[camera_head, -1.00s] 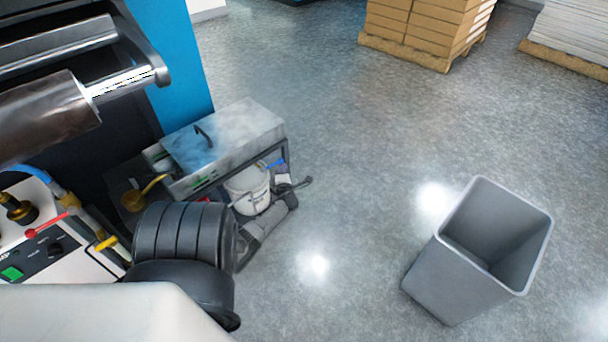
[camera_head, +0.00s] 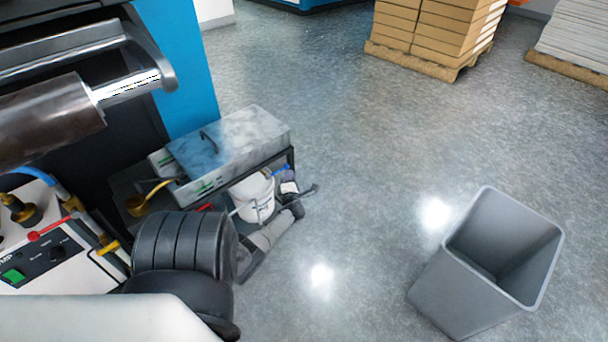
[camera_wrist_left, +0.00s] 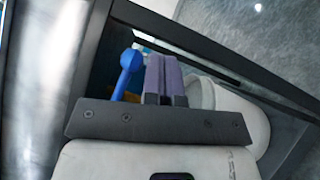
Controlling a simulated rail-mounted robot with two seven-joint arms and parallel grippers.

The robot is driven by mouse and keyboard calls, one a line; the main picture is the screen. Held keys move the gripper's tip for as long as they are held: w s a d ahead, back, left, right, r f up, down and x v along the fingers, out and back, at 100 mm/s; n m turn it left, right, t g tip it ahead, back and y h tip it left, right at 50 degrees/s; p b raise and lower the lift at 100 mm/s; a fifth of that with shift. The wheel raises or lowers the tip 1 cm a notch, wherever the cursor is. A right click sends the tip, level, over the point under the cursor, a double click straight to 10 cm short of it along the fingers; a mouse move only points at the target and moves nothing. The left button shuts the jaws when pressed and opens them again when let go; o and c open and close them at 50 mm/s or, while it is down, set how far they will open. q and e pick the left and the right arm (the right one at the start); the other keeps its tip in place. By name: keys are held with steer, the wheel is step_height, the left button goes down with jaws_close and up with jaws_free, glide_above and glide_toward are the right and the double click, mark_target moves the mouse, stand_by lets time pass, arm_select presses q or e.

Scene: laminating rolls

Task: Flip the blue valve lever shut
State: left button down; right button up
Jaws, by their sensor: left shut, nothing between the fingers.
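A blue lever (camera_wrist_left: 125,75) with a rounded end shows in the left wrist view, just left of my left gripper (camera_wrist_left: 163,75). The gripper's two fingers are together, with nothing held between them. The lever overlaps or lies close to the fingers' left side; I cannot tell whether they touch. The lever's base and pivot are hidden behind the gripper's mount. My right gripper is not in view.
The cart's box-shaped top (camera_head: 228,143) and dark frame stand close to the gripper. A white bucket (camera_head: 254,197) is beside it. A panel (camera_head: 45,250) with red and yellow levers is at left. A grey bin (camera_head: 490,265) stands right; open floor lies between.

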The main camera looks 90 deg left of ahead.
arm_select(q)
steer(key=w+d+f, duration=0.3)
steer(key=d+f, duration=0.2)
steer(key=d, duration=0.1)
steer(key=shift+w+d+f, duration=0.25)
steer(key=shift+f, duration=0.05)
stand_by(0.3)
